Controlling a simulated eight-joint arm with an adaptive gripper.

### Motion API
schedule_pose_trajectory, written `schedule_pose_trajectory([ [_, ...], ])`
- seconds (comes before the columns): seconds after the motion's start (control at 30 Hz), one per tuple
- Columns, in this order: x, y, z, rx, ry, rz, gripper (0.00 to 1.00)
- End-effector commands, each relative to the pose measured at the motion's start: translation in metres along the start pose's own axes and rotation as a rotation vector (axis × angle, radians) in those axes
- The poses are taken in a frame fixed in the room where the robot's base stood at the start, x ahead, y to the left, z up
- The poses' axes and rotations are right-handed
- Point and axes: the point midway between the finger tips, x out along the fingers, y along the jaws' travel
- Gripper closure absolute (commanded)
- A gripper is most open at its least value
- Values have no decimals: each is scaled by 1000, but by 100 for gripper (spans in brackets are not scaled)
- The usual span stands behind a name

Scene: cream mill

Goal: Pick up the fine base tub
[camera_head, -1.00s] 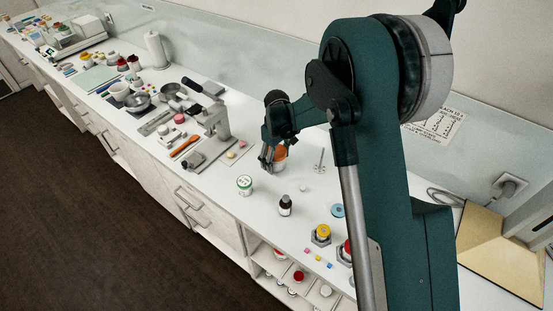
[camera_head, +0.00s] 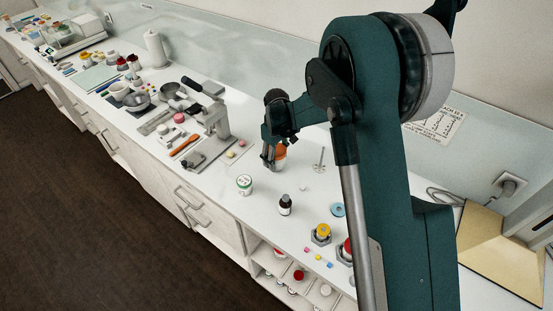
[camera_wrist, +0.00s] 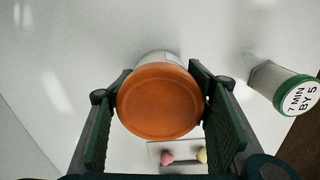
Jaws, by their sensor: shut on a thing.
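An orange-lidded tub with a pale body, which I take to be the fine base tub, sits between my gripper's fingers; its round lid (camera_wrist: 160,101) fills the middle of the wrist view. In the head view its orange top (camera_head: 281,152) shows partly behind my gripper (camera_head: 270,163). In the wrist view my gripper (camera_wrist: 163,110) has one green ribbed pad on each side of the tub and is shut on it. The tub looks upright. I cannot tell whether its base touches the counter, and its label is hidden.
A green-lidded tub marked "7 MIN BY 5" (camera_wrist: 299,95) stands at the right, also in the head view (camera_head: 244,184). A lever press (camera_head: 214,118) is to the left.

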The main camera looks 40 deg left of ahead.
Motion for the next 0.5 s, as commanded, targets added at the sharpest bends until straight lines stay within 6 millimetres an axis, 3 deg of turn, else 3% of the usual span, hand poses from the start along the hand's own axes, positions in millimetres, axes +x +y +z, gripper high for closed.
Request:
schedule_pose_trajectory([
  [0.27,-20,0,0,0,0,0,69],
  [0.5,-51,0,0,0,0,0,69],
])
